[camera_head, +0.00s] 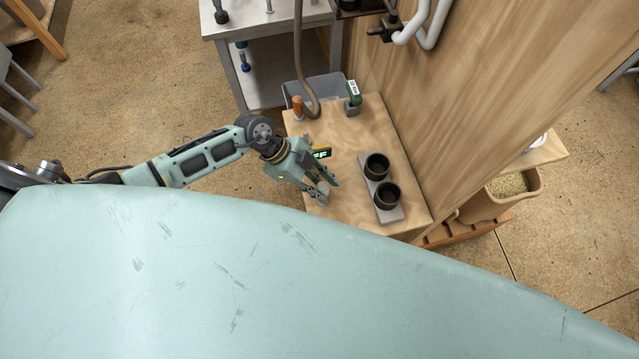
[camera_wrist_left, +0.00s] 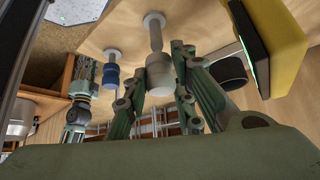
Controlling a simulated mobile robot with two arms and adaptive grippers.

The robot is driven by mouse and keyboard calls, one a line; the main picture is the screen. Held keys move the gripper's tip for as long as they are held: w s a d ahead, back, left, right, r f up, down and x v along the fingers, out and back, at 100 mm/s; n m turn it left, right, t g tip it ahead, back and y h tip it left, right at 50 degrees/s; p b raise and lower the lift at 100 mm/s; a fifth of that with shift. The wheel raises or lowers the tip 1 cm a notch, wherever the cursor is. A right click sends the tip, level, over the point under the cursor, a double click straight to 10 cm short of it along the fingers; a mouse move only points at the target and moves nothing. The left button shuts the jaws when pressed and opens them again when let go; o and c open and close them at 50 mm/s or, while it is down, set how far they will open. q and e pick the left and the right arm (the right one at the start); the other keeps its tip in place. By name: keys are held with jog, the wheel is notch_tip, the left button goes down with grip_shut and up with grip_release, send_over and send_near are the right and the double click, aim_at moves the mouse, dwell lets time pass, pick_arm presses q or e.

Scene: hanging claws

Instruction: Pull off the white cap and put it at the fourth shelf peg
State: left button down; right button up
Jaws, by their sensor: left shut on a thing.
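My left gripper (camera_head: 322,191) reaches over the wooden table from the left. In the left wrist view its two fingers (camera_wrist_left: 160,88) are shut on a pale, off-white cylinder (camera_wrist_left: 158,72), which I take to be the white cap. The cylinder is in line with a thin stem and a round pale base (camera_wrist_left: 154,20) on the wood; I cannot tell whether it is still attached to them. In the head view the fingers mostly hide what they hold. I cannot make out the shelf pegs clearly. My right gripper is not seen in the head view.
Two black cups (camera_head: 377,166) stand on a grey plate (camera_head: 396,214) right of the gripper. A green device (camera_head: 354,93) and an orange handle (camera_head: 297,104) stand farther back. A wooden wall (camera_head: 430,110) bounds the right.

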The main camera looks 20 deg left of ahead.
pick_arm(q)
jog(key=shift+f, duration=0.25)
jog(key=shift+f+b, duration=0.9)
jog(key=shift+f, duration=0.75)
jog(key=c, duration=1.4)
grip_release()
jog(key=shift+r, duration=0.1)
jog(key=shift+a, duration=0.1)
jog(key=shift+a+r, duration=0.2)
jog(key=shift+r, duration=0.05)
jog(key=a, duration=1.2)
jog(key=shift+s+a+r, duration=0.1)
jog(key=shift+s+r, duration=0.1)
jog(key=shift+s, duration=0.1)
